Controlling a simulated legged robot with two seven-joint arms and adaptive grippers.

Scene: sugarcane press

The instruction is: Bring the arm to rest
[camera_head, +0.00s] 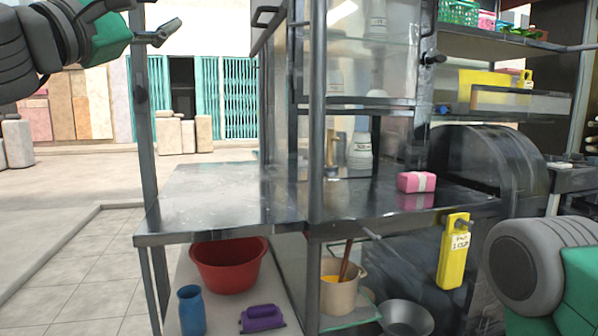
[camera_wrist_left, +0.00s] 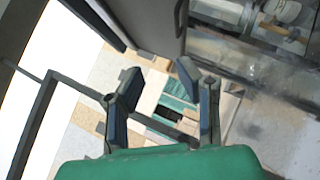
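My left arm comes in at the upper left of the head view, and part of its gripper (camera_head: 160,34) shows there, raised above and left of the metal counter (camera_head: 215,195). In the left wrist view my left gripper (camera_wrist_left: 158,85) has its two fingers spread apart with nothing between them. Behind the fingers I see the distant street and building. My right arm shows only as a grey and green link at the lower right of the head view. Its gripper is out of view.
A metal-framed stall stands ahead, with a post (camera_head: 143,120) close to my left gripper. A pink bundle (camera_head: 416,182) lies on the counter. A red basin (camera_head: 229,264), blue cup (camera_head: 191,310) and beige pot (camera_head: 338,296) are below. Open paved floor (camera_head: 85,270) lies left.

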